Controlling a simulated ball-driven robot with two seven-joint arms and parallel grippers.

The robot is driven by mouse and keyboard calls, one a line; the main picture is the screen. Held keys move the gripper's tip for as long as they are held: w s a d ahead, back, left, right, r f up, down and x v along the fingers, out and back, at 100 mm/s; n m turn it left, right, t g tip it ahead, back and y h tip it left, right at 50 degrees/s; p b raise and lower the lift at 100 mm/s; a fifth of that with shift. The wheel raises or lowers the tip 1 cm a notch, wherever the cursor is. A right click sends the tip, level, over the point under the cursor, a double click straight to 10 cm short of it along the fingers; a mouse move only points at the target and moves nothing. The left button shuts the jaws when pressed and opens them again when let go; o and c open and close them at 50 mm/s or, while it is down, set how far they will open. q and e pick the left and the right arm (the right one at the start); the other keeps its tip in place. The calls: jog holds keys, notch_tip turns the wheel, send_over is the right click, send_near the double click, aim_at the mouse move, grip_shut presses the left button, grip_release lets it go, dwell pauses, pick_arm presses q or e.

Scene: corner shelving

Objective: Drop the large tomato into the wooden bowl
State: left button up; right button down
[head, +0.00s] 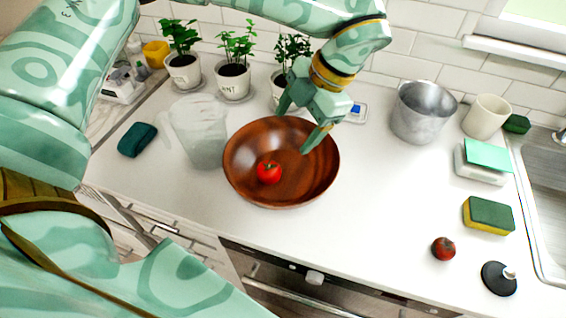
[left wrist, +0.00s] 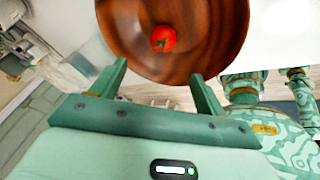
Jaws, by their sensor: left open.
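The large tomato (head: 269,172) is bright red and lies inside the wooden bowl (head: 318,183), left of the bowl's middle. In the left wrist view the tomato (left wrist: 163,38) rests on the inner surface of the bowl (left wrist: 120,30). My left gripper (head: 294,130) hangs above the far part of the bowl. Its fingers are spread, with nothing between them; the open fingers also show in the left wrist view (left wrist: 160,80). The gripper is apart from the tomato. My right gripper is not in view.
A clear jug (head: 197,135) stands left of the bowl, with potted herbs (head: 234,75) behind. A metal pot (head: 421,112) and a white mug (head: 486,117) stand at right. A sponge (head: 488,215), a smaller dark red tomato (head: 443,248) and a black lid (head: 498,279) lie near the sink.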

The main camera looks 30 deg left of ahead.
pick_arm(q)
jog(key=p+v, duration=0.1)
jog(key=v, duration=0.7)
